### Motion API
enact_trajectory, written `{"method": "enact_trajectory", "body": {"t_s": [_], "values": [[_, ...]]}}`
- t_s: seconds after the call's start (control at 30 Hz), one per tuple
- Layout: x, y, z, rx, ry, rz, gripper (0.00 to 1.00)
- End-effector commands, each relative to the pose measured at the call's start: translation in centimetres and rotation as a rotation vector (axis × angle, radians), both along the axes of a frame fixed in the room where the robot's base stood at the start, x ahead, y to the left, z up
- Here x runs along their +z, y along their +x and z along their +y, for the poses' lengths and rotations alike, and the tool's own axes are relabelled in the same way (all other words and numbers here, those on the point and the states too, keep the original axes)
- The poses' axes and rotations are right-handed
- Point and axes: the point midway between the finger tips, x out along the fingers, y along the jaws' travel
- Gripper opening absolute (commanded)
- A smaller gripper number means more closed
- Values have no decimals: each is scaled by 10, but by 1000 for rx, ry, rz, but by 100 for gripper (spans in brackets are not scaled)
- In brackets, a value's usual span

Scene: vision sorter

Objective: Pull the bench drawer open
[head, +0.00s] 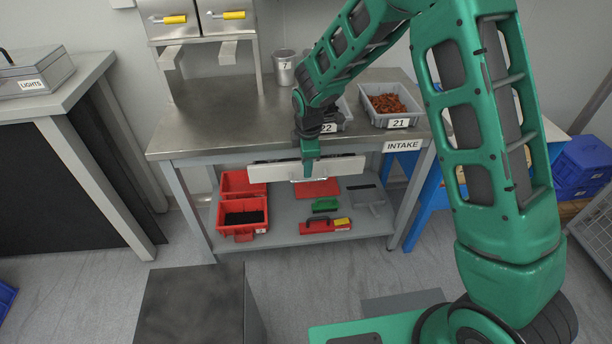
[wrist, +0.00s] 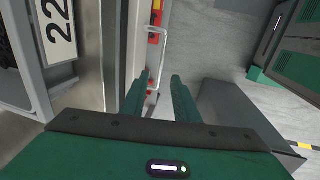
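The bench drawer has a pale front panel (head: 340,168) under the steel top of the bench. It looks at or close to shut in the head view. My gripper (head: 308,176) points down in front of the middle of this panel and hides part of it. In the wrist view my gripper (wrist: 160,78) has its two green fingers apart. The drawer's metal bar handle (wrist: 157,68) shows at the gap between the fingertips. Whether either finger touches it I cannot tell.
On the bench top (head: 230,120) stand grey bins; the one marked 21 (head: 390,104) holds rusty-brown pieces. Red bins (head: 240,214) and a red tool (head: 325,226) lie on the lower shelf. A dark box (head: 195,305) stands in front at left.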

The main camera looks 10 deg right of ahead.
Motion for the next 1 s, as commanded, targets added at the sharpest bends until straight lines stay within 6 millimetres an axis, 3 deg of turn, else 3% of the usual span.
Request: {"method": "enact_trajectory", "body": {"t_s": [0.1,0.3,0.77,0.9,1.0], "values": [[-22,4,0,-1,-1,3,28],[-47,9,0,-1,-1,2,28],[-58,12,0,-2,0,0,28],[-58,12,0,-2,0,0,0],[-58,12,0,-2,0,-1,0]]}}
